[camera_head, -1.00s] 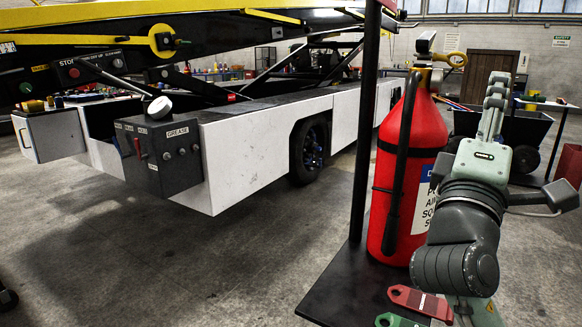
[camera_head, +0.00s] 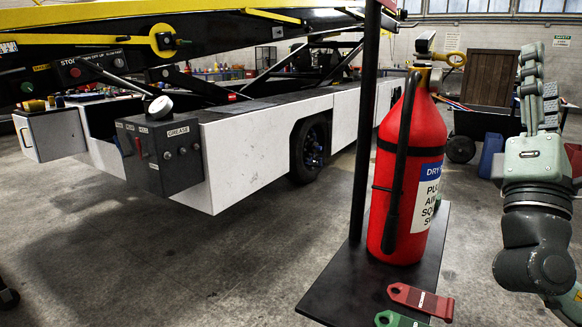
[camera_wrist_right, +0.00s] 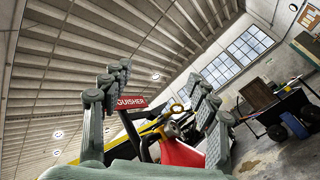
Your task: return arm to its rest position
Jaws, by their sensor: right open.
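My right gripper (camera_head: 538,85) is raised at the right edge of the head view, fingers pointing up, to the right of the red fire extinguisher (camera_head: 428,140) and apart from it. In the right wrist view my right gripper (camera_wrist_right: 155,105) has its two fingers wide apart with nothing held between them. The extinguisher's red top (camera_wrist_right: 182,154) shows beyond the fingers there. My left gripper does not show in either view.
The extinguisher stands on a black stand (camera_head: 345,285) with a dark post (camera_head: 365,130). A red tag (camera_head: 420,300) and a green tag (camera_head: 396,320) lie at its front. The white belt loader (camera_head: 255,150) is left. A dark cart (camera_head: 485,125) is behind. The floor between is open.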

